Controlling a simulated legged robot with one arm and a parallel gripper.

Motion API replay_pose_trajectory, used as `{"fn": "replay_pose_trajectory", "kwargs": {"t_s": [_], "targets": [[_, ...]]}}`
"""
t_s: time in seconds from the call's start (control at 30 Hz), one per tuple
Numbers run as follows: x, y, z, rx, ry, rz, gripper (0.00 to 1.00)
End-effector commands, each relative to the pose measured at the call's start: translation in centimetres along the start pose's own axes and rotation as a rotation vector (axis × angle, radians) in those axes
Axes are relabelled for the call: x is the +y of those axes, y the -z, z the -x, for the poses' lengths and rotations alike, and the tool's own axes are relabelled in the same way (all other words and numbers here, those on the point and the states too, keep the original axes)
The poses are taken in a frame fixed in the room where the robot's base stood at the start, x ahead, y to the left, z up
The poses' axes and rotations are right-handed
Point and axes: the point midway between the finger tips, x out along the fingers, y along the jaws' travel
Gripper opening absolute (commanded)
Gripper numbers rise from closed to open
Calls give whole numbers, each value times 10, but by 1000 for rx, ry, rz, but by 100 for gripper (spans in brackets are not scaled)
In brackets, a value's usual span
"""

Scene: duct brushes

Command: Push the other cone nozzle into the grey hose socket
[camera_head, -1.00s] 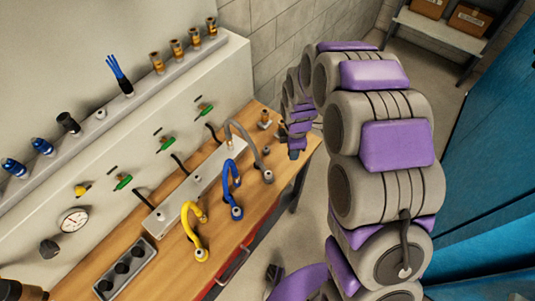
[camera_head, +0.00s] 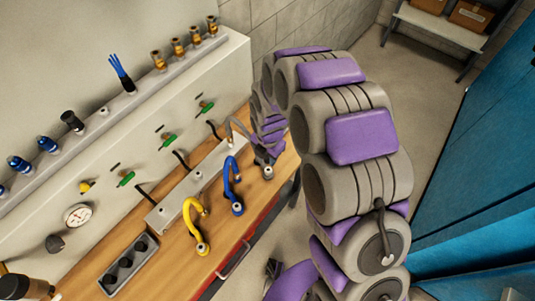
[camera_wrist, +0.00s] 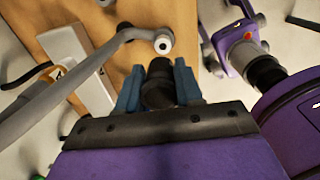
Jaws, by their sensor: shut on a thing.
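My gripper (camera_wrist: 158,88) has its two blue fingers shut on a dark cone nozzle (camera_wrist: 159,76) in the wrist view. The grey hose (camera_wrist: 85,68) crosses the left of that view and ends in the grey hose socket (camera_wrist: 163,43), a pale ring with a dark hole. The socket shows just beyond the nozzle's tip, with a small gap in the picture; I cannot judge the depth. In the head view the grey hose socket (camera_head: 267,173) is at the bench's right end, close below my arm's end. The fingers and the held nozzle are not clear there.
A blue hose (camera_head: 229,178) and a yellow hose (camera_head: 189,218) stand on the wooden bench (camera_head: 181,258) left of the grey one. A black nozzle (camera_head: 72,121) and several other fittings stand on the wall ledge (camera_head: 135,97). A dark tray (camera_head: 127,266) lies at the front left.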

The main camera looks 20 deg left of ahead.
Motion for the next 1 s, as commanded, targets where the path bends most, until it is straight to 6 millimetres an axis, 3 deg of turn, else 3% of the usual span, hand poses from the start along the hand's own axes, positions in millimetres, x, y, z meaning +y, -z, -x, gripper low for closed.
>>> {"fn": "replay_pose_trajectory", "kwargs": {"t_s": [0.63,1.0], "targets": [[-1,1,-49,0,1,-2,0],[-2,1,-56,0,0,-2,0]]}}
